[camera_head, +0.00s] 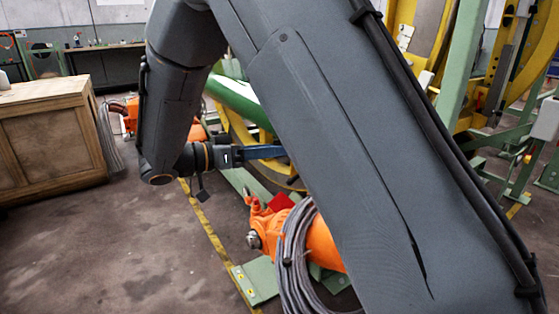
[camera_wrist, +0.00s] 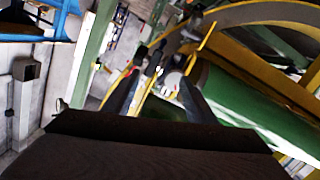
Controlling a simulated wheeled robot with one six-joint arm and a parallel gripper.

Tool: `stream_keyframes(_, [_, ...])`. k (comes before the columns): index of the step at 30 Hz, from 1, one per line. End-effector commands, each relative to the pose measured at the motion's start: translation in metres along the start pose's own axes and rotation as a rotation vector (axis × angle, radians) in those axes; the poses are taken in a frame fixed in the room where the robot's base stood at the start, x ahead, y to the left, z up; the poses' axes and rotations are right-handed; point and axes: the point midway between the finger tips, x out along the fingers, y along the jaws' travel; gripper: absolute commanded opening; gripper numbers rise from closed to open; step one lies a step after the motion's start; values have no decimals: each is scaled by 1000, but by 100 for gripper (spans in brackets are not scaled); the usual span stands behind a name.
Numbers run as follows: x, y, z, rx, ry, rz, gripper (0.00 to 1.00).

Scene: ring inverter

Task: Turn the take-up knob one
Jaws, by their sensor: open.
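My gripper (camera_head: 268,152) reaches to the right beside the yellow ring machine, with its blue-grey fingers partly hidden behind my arm. In the wrist view my gripper (camera_wrist: 160,88) is open, its two dark fingers apart with nothing held between them. A small pale rounded part (camera_wrist: 172,82) shows beyond and between the fingers, near the right one. It may be the take-up knob, but I cannot tell for sure. It looks apart from the fingers. In the head view my arm hides this spot.
A yellow ring frame (camera_wrist: 250,18) and a green cylinder (camera_wrist: 235,95) lie close on the right of the wrist view. An orange robot (camera_head: 322,245) with grey cables sits below my gripper. A wooden crate (camera_head: 55,140) stands left; the floor before it is clear.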

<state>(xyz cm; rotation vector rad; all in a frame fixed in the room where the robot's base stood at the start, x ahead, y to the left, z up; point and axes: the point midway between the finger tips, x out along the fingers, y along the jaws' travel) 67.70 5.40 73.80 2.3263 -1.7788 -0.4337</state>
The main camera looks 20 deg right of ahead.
Motion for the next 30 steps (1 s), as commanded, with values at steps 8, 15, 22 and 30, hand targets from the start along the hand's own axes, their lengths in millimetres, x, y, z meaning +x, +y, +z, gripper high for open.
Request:
stream_keyframes(8, [-22,-31,-5,185,132,-39,51])
stream_keyframes(15, [8,-31,-10,190,134,-37,51])
stream_keyframes(22, [40,-32,-14,188,133,-37,51])
stream_keyframes(30, [53,-32,-17,188,133,-40,51])
